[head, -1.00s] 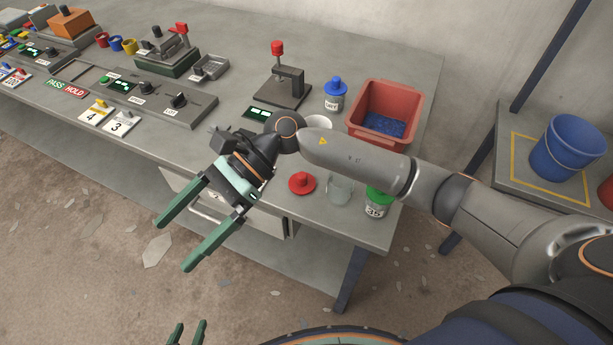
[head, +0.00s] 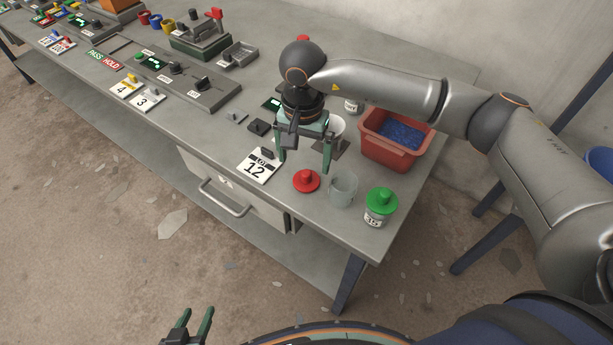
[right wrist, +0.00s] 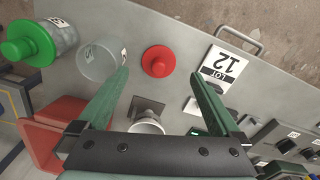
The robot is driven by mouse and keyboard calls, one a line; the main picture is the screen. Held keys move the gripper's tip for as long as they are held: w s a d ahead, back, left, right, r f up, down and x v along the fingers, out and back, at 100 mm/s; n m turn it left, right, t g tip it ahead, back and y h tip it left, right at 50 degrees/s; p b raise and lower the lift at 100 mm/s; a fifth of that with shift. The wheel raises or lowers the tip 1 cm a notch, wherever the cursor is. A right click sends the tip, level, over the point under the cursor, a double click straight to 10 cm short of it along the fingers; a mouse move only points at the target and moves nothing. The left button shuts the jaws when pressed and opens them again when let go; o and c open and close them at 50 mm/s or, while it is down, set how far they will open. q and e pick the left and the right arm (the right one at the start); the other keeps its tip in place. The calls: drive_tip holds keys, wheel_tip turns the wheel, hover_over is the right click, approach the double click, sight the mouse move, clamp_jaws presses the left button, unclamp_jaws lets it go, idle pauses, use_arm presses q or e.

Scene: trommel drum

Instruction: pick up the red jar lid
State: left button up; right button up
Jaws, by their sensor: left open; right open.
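The red jar lid (head: 306,181) lies on the table near its front edge, knob up, between the LOT 12 card and an open clear jar (head: 342,189). In the right wrist view the lid (right wrist: 158,61) is ahead of the fingertips, near the middle between them. My right gripper (head: 303,172) is open and empty, pointing down above the table just behind the lid; it also shows in the right wrist view (right wrist: 166,78). My left gripper (head: 194,322) is open and empty at the bottom of the head view, below and in front of the table.
A jar with a green lid (head: 381,203) stands right of the clear jar. A red bin (head: 369,149) with blue contents and a white cup (head: 337,126) stand behind. The LOT 12 card (head: 257,167) lies left of the lid. A drawer handle (head: 222,199) juts from the front.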

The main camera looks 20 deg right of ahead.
sight(305, 173)
drive_tip(key=shift+w+d+f+p, duration=0.15)
drive_tip(key=shift+f+p, duration=0.1)
drive_tip(key=shift+f, duration=1.5)
drive_tip(key=shift+w+d+f+p, duration=0.15)
drive_tip(key=shift+f+p, duration=0.05)
drive_tip(key=shift+f, duration=1.5)
drive_tip(key=c, duration=1.3)
drive_tip(key=shift+o, duration=0.2)
drive_tip(key=shift+r, duration=0.1)
drive_tip(key=shift+r, duration=0.55)
drive_tip(key=s+a+r, duration=0.5)
drive_tip(key=r, duration=0.2)
drive_tip(key=s+a+r+b, duration=0.1)
drive_tip(key=s+a+r, duration=0.3)
drive_tip(key=r, duration=0.3)
drive_tip(key=shift+s+a+r, duration=0.35)
drive_tip(key=shift+s+r, duration=0.05)
drive_tip(key=shift+s, duration=0.2)
